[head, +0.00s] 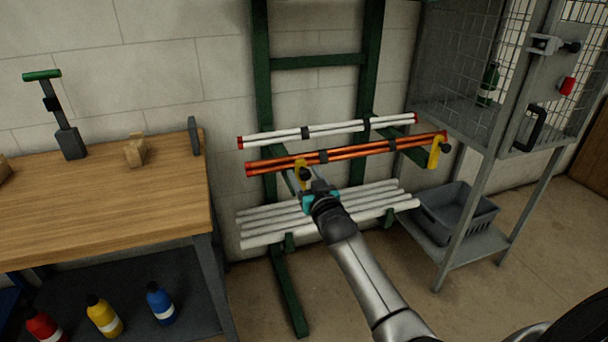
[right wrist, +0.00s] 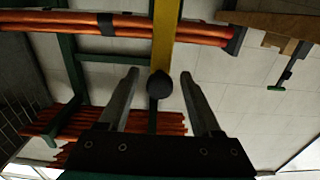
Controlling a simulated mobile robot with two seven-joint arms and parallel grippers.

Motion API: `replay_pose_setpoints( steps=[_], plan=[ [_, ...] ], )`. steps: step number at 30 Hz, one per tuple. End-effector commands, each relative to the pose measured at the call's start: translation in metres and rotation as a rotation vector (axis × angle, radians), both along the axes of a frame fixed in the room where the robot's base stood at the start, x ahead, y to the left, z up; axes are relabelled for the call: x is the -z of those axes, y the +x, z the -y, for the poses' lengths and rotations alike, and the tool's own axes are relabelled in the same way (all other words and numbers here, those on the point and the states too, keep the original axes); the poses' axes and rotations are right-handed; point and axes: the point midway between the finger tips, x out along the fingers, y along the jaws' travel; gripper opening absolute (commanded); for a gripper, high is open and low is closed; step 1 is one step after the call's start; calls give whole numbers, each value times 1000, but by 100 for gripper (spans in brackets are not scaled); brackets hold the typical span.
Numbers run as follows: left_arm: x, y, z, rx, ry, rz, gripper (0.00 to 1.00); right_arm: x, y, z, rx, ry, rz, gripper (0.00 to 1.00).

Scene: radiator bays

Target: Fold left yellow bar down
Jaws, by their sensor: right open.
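The left yellow bar (head: 300,170) stands upright in front of the left part of the copper pipes, with a black knob (head: 306,174) on it. My right gripper (head: 317,187) is just in front of and below this bar, partly hidden by its own wrist. In the right wrist view, the yellow bar (right wrist: 165,38) runs down from the top edge, and the black knob (right wrist: 159,86) shows between the two open fingers (right wrist: 160,76). I cannot tell whether they touch it. The right yellow bar (head: 434,155) is upright at the pipes' right end. My left gripper is not in view.
Copper pipes (head: 350,154) lie on a green rack (head: 264,80), with white pipes (head: 340,129) above and several pale pipes (head: 365,198) below. A wooden workbench (head: 100,215) stands left. A wire cage (head: 465,60) with a grey crate (head: 455,218) stands right.

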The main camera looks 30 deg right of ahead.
Motion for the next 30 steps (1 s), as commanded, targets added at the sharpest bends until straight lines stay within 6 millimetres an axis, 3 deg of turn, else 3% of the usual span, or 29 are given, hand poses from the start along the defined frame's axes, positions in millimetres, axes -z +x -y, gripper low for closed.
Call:
replay_pose_setpoints(
  steps=[3, 20, 30],
  plan=[
    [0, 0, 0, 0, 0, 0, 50, 0, 0, 0, 0, 0, 0, 63],
    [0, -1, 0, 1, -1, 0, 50, 0, 0, 0, 0, 0, 0, 0],
    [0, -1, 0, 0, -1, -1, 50, 0, 0, 0, 0, 0, 0, 0]
  ],
)
